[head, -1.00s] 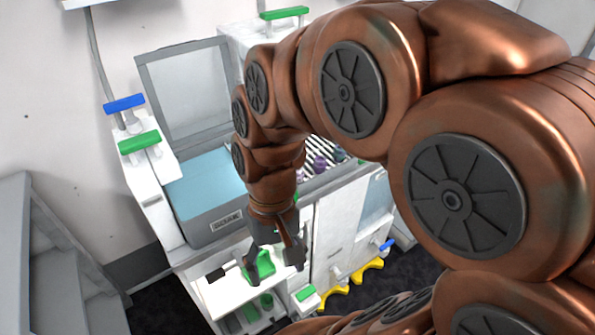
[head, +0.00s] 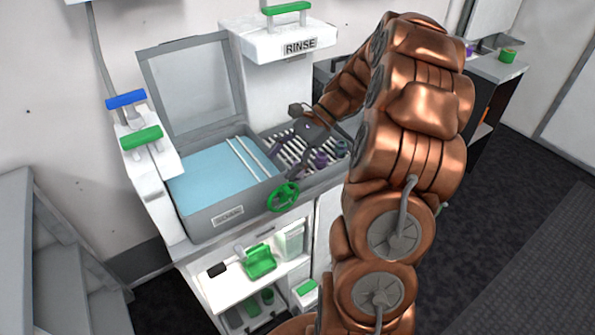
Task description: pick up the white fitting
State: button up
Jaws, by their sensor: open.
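I cannot make out a white fitting for certain in the head view. My gripper (head: 290,130) is open, reaching in from the right over the slatted rack beside the blue basin. No object shows clearly between its fingers, though the small size and dark colours make this hard to judge. Two purplish fittings stand on the rack, a purple one (head: 320,159) and a blue-grey one (head: 341,149), to the right of and nearer than the gripper. My wrist and gripper hide part of the rack behind them.
A grey basin (head: 228,217) with blue liquid and a raised clear lid (head: 190,90) stands left of the rack. A green handwheel (head: 283,196) is on its front. A RINSE unit (head: 285,46) overhangs behind. A lower shelf holds a green item (head: 260,262).

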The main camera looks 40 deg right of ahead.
jog(key=d+f+m+t, duration=0.1)
jog(key=d+m, duration=0.1)
jog(key=d, duration=0.2)
jog(key=d+f+m+t, duration=0.1)
jog(key=d+m, duration=0.1)
jog(key=d, duration=0.3)
jog(key=w+d+f+m+t+y, duration=0.1)
jog(key=d+m+t, duration=0.1)
jog(key=d, duration=0.3)
jog(key=shift+w+f, duration=0.1)
jog(key=shift+f, duration=0.3)
jog(key=shift+p+x, duration=0.45)
jog(key=shift+x, duration=0.8)
jog(key=shift+s+f+p+x, duration=0.15)
jog(key=shift+p+x, duration=0.15)
jog(key=shift+x, duration=0.55)
jog(key=shift+f+p+x, duration=0.15)
jog(key=shift+p+x, duration=0.2)
jog(key=shift+x, duration=0.55)
jog(key=shift+s+f+p+x, duration=0.1)
jog(key=shift+p+x, duration=0.2)
jog(key=shift+x, duration=0.55)
jog(key=shift+d, duration=0.15)
jog(key=c, duration=1.1)
